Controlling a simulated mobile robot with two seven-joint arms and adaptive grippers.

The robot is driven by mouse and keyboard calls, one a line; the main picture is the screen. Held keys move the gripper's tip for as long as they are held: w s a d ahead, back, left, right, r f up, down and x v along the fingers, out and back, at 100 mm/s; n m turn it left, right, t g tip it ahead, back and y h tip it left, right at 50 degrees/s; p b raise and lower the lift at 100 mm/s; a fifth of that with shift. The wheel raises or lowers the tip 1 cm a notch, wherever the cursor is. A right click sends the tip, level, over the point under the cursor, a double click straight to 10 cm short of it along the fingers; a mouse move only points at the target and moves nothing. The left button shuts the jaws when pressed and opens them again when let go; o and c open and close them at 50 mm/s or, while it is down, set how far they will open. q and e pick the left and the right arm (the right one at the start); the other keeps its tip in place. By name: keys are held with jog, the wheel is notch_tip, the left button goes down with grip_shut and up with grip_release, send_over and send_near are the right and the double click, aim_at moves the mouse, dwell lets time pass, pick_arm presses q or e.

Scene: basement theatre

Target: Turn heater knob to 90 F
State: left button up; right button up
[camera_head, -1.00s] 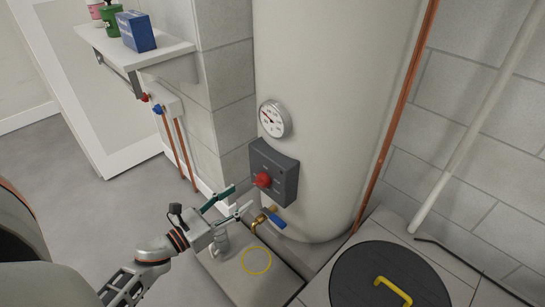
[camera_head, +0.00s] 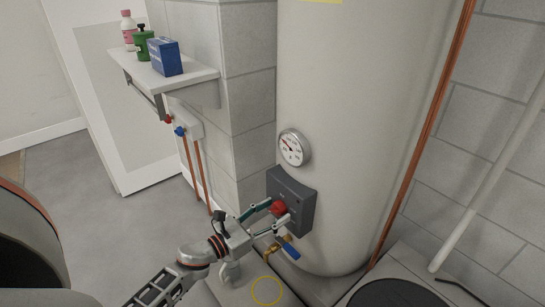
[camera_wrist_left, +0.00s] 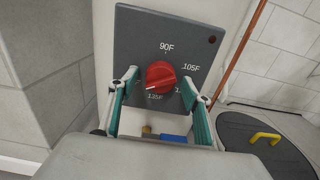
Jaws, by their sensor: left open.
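The red heater knob (camera_head: 278,207) is on a dark grey control box (camera_head: 298,190) on the tank's front. In the left wrist view the knob (camera_wrist_left: 160,77) sits mid-panel, and its white mark seems to point lower left. The 90F label (camera_wrist_left: 167,47) is above it, 105F is to the upper right and 135F is below; other labels are partly hidden by the fingers. My left gripper (camera_head: 270,214) is open, with one green-sided fingertip on each side of the knob. It also shows in the left wrist view (camera_wrist_left: 160,80). Contact with the knob is not clear.
A brass valve with a blue lever (camera_head: 290,251) is just below the box. A round gauge (camera_head: 293,147) is above it. A shelf (camera_head: 170,75) with bottles and a blue box is at upper left. A copper pipe (camera_head: 425,130) runs right of the tank (camera_head: 350,100).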

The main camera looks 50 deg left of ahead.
pick_arm(q)
jog(key=c, duration=1.1)
jog(key=shift+c, duration=0.2)
